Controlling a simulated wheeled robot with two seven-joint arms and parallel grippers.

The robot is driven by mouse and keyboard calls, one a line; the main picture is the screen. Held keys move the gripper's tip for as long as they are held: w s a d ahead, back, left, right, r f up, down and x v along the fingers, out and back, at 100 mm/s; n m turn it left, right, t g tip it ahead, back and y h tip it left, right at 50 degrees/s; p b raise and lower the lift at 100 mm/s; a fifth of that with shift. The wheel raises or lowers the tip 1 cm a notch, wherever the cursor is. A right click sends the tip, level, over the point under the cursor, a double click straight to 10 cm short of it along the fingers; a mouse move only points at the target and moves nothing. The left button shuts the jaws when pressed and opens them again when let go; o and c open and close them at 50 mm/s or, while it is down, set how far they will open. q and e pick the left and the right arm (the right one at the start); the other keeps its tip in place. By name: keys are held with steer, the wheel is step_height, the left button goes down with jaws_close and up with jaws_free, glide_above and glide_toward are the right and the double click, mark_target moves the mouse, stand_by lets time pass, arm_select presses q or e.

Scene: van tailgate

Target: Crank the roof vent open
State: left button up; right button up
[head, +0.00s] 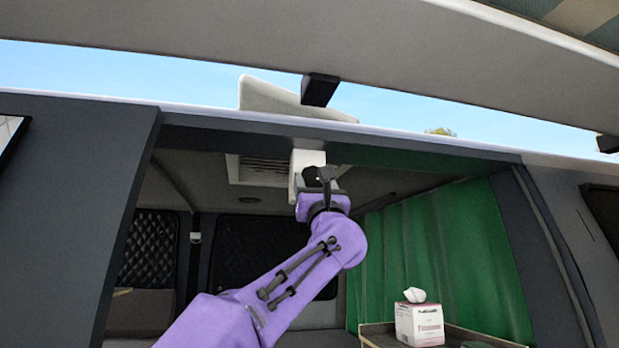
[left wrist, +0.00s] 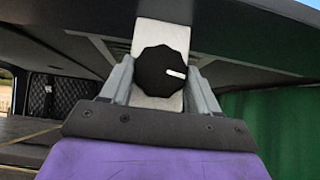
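A black faceted crank knob (left wrist: 162,68) with a white mark pointing right is on a white housing (left wrist: 160,104) in the left wrist view. In the head view the white housing (head: 297,168) hangs under the van's roof edge, and the knob is largely hidden behind my gripper. My left gripper (head: 322,176) is raised to the housing. In the left wrist view its two grey fingers stand apart, one on each side of the knob, with a thin gap at the left; contact at the right is unclear. A pale vent lid (head: 285,100) stands tilted above the roof. My right gripper is not in view.
A slatted vent grille (head: 262,170) is in the ceiling left of the housing. The raised tailgate (head: 400,45) spans above. A green curtain (head: 450,255) hangs at the right. A tissue box (head: 419,322) stands on a shelf at lower right.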

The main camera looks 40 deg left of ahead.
arm_select(q)
steer(key=shift+c, duration=1)
steer(key=shift+s+a+m+t+h+b, duration=0.15)
steer(key=shift+m+t+h+b, duration=0.45)
steer(key=shift+m, duration=0.35)
steer(key=shift+s+a+m+t+h+b, duration=0.1)
steer(key=shift+m+t+h+b, duration=0.4)
steer(key=shift+m+h, duration=0.4)
steer(key=m+t+h, duration=0.1)
steer(key=m+h, duration=0.2)
steer(key=m, duration=0.1)
steer(key=m+t+h+b, duration=0.1)
steer(key=m+t+h, duration=0.1)
steer(key=m+h, duration=0.1)
steer(key=shift+s+a+r+m, duration=0.1)
steer(key=shift+s+r+m, duration=0.05)
steer(key=shift+m, duration=0.2)
steer(key=shift+r+m+t+h, duration=0.1)
steer(key=shift+m+t+h, duration=0.2)
steer(key=shift+m+h, duration=1.15)
steer(key=shift+m, duration=0.35)
steer(key=o, duration=1.1)
steer(key=shift+c, duration=0.2)
steer(key=shift+s, duration=0.1)
